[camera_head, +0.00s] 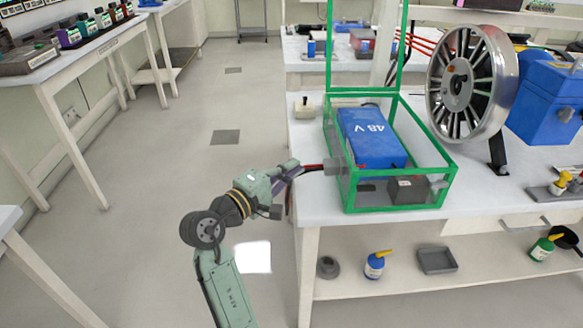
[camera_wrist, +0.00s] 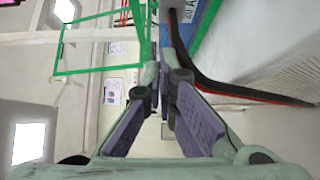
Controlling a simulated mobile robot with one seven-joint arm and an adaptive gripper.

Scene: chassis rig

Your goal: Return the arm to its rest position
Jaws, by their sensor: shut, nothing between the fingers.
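My arm (camera_head: 228,285) rises from the bottom of the head view, bends at a dark wrist joint, and reaches toward the bench's front-left corner. My gripper (camera_head: 292,170) is shut and empty at the bench edge, left of the green-framed box (camera_head: 345,195). In the wrist view my gripper's purple-padded fingers (camera_wrist: 164,88) converge at their tips with nothing held. A dark cable with a red stripe (camera_wrist: 215,88) runs close to the right of the fingers. In the head view a red cable end and grey connector (camera_head: 333,168) sit just beyond the fingertips; contact is unclear.
The open green-framed box holds a blue 48 V battery (camera_head: 372,138). A spoked wheel (camera_head: 470,85) stands on the white bench (camera_head: 470,195) to the right. A lower shelf (camera_head: 400,282) holds bottles and a tray. The floor (camera_head: 170,190) left of my arm is clear.

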